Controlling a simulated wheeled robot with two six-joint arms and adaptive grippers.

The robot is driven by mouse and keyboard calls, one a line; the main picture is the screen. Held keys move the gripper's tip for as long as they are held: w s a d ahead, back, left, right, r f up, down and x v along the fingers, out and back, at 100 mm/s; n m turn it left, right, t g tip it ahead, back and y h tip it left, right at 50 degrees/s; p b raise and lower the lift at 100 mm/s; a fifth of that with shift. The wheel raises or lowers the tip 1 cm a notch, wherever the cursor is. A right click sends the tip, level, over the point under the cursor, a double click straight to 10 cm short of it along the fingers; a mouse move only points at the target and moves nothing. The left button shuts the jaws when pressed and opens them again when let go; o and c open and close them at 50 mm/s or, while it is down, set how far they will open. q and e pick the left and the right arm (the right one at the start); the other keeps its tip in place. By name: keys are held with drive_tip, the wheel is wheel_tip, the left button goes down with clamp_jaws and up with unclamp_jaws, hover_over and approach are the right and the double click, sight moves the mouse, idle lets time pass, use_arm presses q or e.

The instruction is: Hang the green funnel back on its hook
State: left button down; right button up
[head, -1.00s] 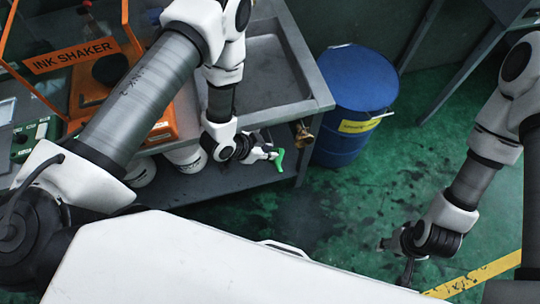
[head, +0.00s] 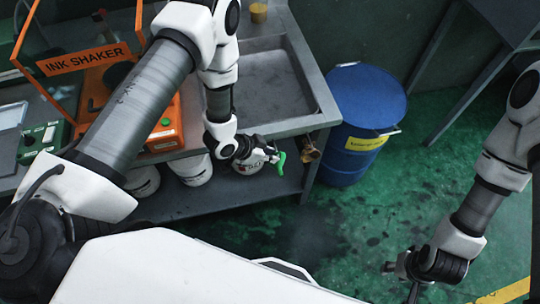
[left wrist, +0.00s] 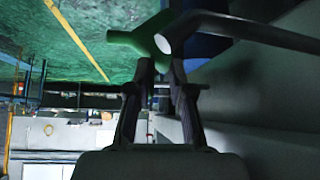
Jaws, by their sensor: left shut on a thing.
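The green funnel (head: 281,162) is at the tip of my left gripper (head: 270,155), off the front of the workbench's right end. My left gripper is shut on the funnel. In the left wrist view the green funnel (left wrist: 147,40) sits between and beyond the fingertips (left wrist: 164,70). A dark bar (left wrist: 240,27) runs from beside it to the right edge; I cannot tell if it is the hook. No hook is clear in the head view. My right gripper (head: 400,277) looks open and empty, over the floor at lower right.
A brass-coloured item (head: 309,150) is at the workbench's (head: 320,115) front right corner, just right of the funnel. A blue drum (head: 362,110) stands to the right. White buckets (head: 192,170) stand on the lower shelf. The green floor (head: 330,225) in front is clear.

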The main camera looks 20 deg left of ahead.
use_arm(q)
drive_tip(key=shift+w+a, duration=0.1)
drive_tip(key=shift+w, duration=0.35)
use_arm(e)
drive_tip(key=shift+f, duration=0.1)
use_arm(q)
drive_tip(key=c, duration=1)
unclamp_jaws()
drive_tip(key=shift+o, duration=0.2)
drive_tip(key=shift+r, duration=0.1)
drive_tip(key=v, duration=0.8)
drive_tip(key=shift+s, duration=0.3)
use_arm(e)
drive_tip(key=shift+w+a, duration=0.2)
drive_tip(key=shift+w, duration=0.25)
